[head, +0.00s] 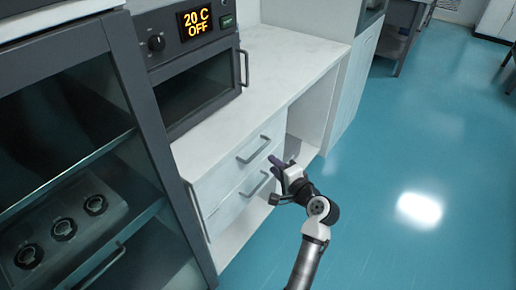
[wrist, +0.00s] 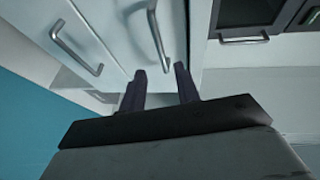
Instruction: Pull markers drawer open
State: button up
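Two white drawers, one above the other, sit under the bench; no label that I can read tells which is the markers drawer. Both look shut. The upper drawer (head: 228,164) has a grey bar handle (head: 254,149), and the lower drawer (head: 232,207) has another grey handle (head: 257,185). My gripper (head: 275,163) is in front of the drawers, near the right end of the upper handle. In the wrist view my gripper (wrist: 160,70) has its two dark fingers apart. The upper handle (wrist: 157,36) reaches down to the gap between their tips; contact cannot be told.
An oven (head: 200,85) reading "20 C OFF" stands on the white bench (head: 290,50). A glass-door cabinet (head: 150,110) is at left, with dark round items inside. An open bay is right of the drawers. The blue floor (head: 400,150) at right is clear.

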aim_at(259, 150)
jog(key=p+x, duration=0.1)
jog(key=x, duration=0.9)
jog(key=shift+p, duration=0.3)
grip_shut()
